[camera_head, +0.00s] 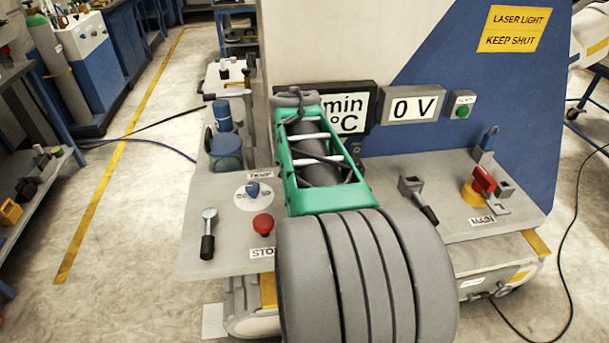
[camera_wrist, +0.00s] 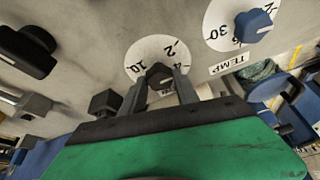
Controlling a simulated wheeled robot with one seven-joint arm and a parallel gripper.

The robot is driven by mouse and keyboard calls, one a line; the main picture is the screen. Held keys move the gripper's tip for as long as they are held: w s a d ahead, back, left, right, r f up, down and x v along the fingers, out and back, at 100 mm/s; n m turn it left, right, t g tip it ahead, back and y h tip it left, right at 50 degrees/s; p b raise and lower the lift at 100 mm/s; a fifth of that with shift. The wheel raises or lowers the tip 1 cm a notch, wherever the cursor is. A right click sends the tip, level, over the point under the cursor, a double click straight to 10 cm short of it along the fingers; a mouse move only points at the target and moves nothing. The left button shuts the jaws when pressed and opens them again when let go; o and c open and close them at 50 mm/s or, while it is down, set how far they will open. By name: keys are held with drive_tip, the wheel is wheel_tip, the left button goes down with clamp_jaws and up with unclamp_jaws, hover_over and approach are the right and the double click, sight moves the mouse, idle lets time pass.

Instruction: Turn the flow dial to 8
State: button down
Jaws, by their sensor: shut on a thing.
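The white dial plate (camera_wrist: 140,54) with a dark knob (camera_wrist: 159,73) is at the centre of the wrist view. Its marks 10, 2 and 4 show; the lower part, including any 8, is hidden by the knob and my gripper. My gripper (camera_wrist: 160,86) is shut on the dark knob, one finger on each side. I cannot tell which number the knob points to. No name label for this dial is visible. In the head view my arm covers this dial and the gripper.
The TEMP dial with a blue knob (camera_wrist: 254,25) is close on the right in the wrist view and also shows in the head view (camera_head: 253,189). A red stop button (camera_head: 262,224), a lever (camera_head: 208,234) and the MAIN switch (camera_head: 484,180) are on the same console.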

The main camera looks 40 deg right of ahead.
drive_tip(key=m, duration=0.2)
drive_tip(key=m+g, duration=0.1)
drive_tip(key=m, duration=0.1)
drive_tip(key=m+g+p, duration=0.1)
drive_tip(key=m, duration=0.1)
drive_tip(key=shift+w+a+h, duration=0.2)
drive_tip(key=shift+w+h, duration=0.1)
drive_tip(key=shift+h, duration=0.1)
drive_tip(key=m+g+p, duration=0.1)
drive_tip(key=m, duration=0.2)
drive_tip(key=m+g, duration=0.1)
drive_tip(key=m, duration=0.2)
drive_tip(key=shift+w+d+g+p, duration=0.1)
drive_tip(key=shift+w+g+p, duration=0.1)
drive_tip(key=shift+g+p, duration=0.15)
drive_tip(key=shift+m, duration=0.3)
drive_tip(key=c, duration=1.1)
unclamp_jaws()
drive_tip(key=shift+w, duration=0.1)
drive_tip(key=shift+o, duration=1)
drive_tip(key=p+v, duration=0.2)
drive_tip(key=v, duration=0.6)
drive_tip(key=shift+d, duration=0.15)
